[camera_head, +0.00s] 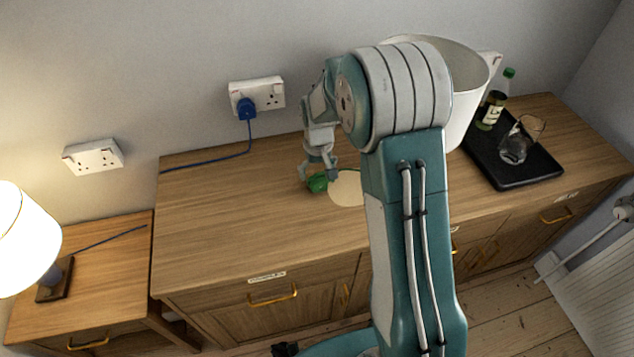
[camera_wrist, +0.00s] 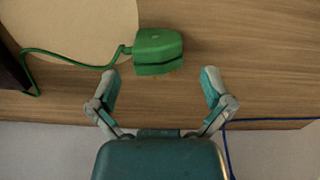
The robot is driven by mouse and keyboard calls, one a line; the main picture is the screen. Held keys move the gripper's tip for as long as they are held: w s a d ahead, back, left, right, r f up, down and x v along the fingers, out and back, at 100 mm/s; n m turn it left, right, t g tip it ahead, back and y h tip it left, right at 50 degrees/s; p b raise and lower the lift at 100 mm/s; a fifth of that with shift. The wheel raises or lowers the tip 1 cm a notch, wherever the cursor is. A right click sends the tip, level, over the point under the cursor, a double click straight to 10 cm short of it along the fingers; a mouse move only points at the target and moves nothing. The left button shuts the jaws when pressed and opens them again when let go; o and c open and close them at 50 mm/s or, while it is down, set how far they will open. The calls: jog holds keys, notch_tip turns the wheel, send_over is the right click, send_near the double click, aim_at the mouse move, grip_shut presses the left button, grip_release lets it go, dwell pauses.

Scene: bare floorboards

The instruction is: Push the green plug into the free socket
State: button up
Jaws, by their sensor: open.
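The green plug (camera_head: 317,183) lies on the wooden sideboard top, left of a round pale mat. In the wrist view the green plug (camera_wrist: 158,51) sits just beyond the fingertips, left of the middle of the gap, with its green cord running left. My gripper (camera_head: 318,172) is open above and close to it; in the wrist view my gripper (camera_wrist: 160,88) has its fingers spread with nothing between them. A white double wall socket (camera_head: 270,92) above the sideboard holds a blue plug (camera_head: 246,108) on its left side; its right side is free. Another white double socket (camera_head: 93,157) on the left shows no plug.
A round pale mat (camera_head: 347,190) lies beside the plug. A large white container (camera_head: 462,100) and a black tray (camera_head: 540,172) with a bottle (camera_head: 493,108) and a glass jug (camera_head: 514,148) stand right. A blue cord (camera_head: 215,160) crosses the back edge. A lamp (camera_head: 25,240) stands left.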

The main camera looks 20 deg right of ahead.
aim_at(322, 176)
jog(key=f, duration=0.1)
jog(key=d+f, duration=0.1)
jog(key=f, duration=0.1)
jog(key=shift+w+d, duration=0.2)
jog(key=shift+a+f, duration=0.5)
jog(key=shift+f, duration=0.3)
jog(key=shift+a, duration=0.5)
jog(key=shift+d, duration=0.15)
jog(key=c, duration=0.6)
jog(key=shift+d, duration=0.25)
jog(key=shift+c, duration=1.3)
jog(key=shift+d, duration=0.2)
